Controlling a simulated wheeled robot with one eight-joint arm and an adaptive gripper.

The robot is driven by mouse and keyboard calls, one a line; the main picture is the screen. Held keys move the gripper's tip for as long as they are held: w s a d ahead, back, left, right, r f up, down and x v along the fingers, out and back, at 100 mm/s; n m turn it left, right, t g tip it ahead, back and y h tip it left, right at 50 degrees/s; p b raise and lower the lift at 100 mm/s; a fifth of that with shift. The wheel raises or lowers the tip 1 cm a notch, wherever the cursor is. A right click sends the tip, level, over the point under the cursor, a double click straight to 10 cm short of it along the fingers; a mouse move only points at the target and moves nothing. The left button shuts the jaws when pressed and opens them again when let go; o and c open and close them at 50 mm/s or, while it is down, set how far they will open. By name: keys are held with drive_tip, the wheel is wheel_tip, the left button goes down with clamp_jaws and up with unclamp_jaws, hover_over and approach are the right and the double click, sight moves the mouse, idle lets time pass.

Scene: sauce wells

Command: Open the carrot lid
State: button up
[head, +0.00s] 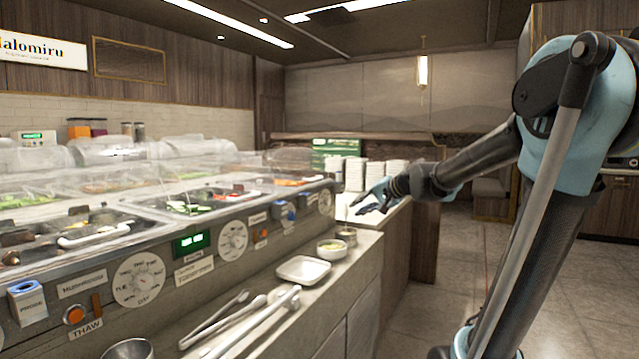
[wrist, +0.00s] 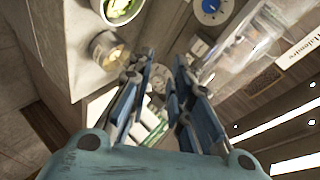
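My gripper (head: 366,200) is held out past the right end of the counter, above the ledge. In the wrist view its two blue fingers (wrist: 165,65) stand apart with nothing between them. Orange pieces, likely carrot (head: 288,182), show in the well at the right end of the counter. A clear domed lid (head: 285,158) stands around that far end, and I cannot tell for sure which well it covers. A clear lid also shows in the wrist view (wrist: 245,50), to the right of my fingers and apart from them.
A small bowl of green food (head: 331,249), a metal cup (head: 347,236) and a white tray (head: 303,270) sit on the front ledge with tongs (head: 215,320). White stacks (head: 385,174) stand beyond my gripper. The floor at right is clear.

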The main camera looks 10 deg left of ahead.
drive_tip(key=w+a+r+m+t+y, duration=0.1)
drive_tip(key=w+a+r+m+t, duration=0.2)
drive_tip(key=w, duration=0.4)
drive_tip(key=w+a+r+m+y, duration=0.1)
drive_tip(key=w+a+r, duration=0.2)
drive_tip(key=w+r, duration=0.3)
drive_tip(key=x, duration=1.8)
drive_tip(key=shift+w+d+f, duration=0.3)
drive_tip(key=shift+f, duration=0.05)
clamp_jaws()
